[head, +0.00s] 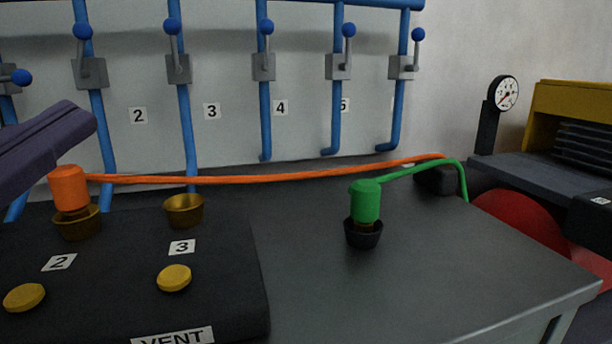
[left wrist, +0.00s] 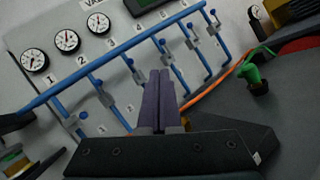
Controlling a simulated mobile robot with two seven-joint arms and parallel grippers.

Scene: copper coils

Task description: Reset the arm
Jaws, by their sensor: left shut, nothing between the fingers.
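My left gripper (head: 84,117) reaches in from the left edge of the head view, with purple fingers. In the left wrist view its two fingers (left wrist: 160,76) are pressed together, shut with nothing between them. It is above and a little left of the orange plug (head: 69,188), which sits upright in a brass cup (head: 78,224) by label 2. I cannot tell whether the gripper touches the plug. My right gripper is not in view.
An orange hose (head: 270,180) runs from the plug across the table (head: 330,295). A green plug (head: 365,200) stands in a black cup (head: 363,236). An empty brass cup (head: 184,211) is by label 3. Blue pipes with valve levers (head: 264,65) line the wall. The table's front middle is clear.

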